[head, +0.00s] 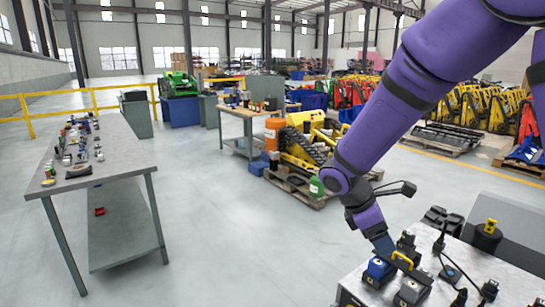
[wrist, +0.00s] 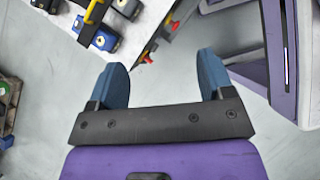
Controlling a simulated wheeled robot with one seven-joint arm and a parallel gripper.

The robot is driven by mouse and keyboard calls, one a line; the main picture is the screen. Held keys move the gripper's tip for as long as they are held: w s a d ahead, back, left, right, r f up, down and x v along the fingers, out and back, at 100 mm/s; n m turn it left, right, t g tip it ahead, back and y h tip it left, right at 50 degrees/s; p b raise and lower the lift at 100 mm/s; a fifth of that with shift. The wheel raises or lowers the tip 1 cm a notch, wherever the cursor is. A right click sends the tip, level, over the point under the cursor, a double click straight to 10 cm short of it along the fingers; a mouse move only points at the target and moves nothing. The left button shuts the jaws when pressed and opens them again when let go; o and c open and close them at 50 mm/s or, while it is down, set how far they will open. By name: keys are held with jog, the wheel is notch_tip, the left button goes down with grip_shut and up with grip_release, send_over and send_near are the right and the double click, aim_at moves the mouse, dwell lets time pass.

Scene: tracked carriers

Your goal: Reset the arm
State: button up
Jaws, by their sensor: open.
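My purple arm comes down from the upper right in the head view. My gripper (head: 383,245) is over the near edge of the bench top at the lower right, close to a yellow handle (head: 402,261) and a blue-topped device (head: 379,270). In the wrist view, the two blue fingers of my gripper (wrist: 160,72) stand wide apart. Only grey floor and a bit of the bench edge show between them, so it is empty. The blue-topped device (wrist: 105,40) also shows at the upper left there. Whether the gripper touches anything is unclear.
The bench (head: 335,295) holds several dark devices, cables and a black cylinder with a yellow top (head: 487,235). A grey table (head: 120,150) with small items stands at the left. A pallet with yellow machinery (head: 300,150) lies behind. The middle floor is clear.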

jog(key=s+d+r+m+t+y, duration=0.3)
jog(key=s+r+m, duration=0.5)
jog(key=s+r, duration=0.1)
jog(key=s+d+r+m+t+y, duration=0.3)
jog(key=s+r+m, duration=0.5)
jog(key=s, duration=0.4)
jog(key=shift+s+r+t+y, duration=0.2)
jog(key=shift+r+t+y, duration=0.1)
jog(key=shift+r+y, duration=0.15)
dwell(2.0)
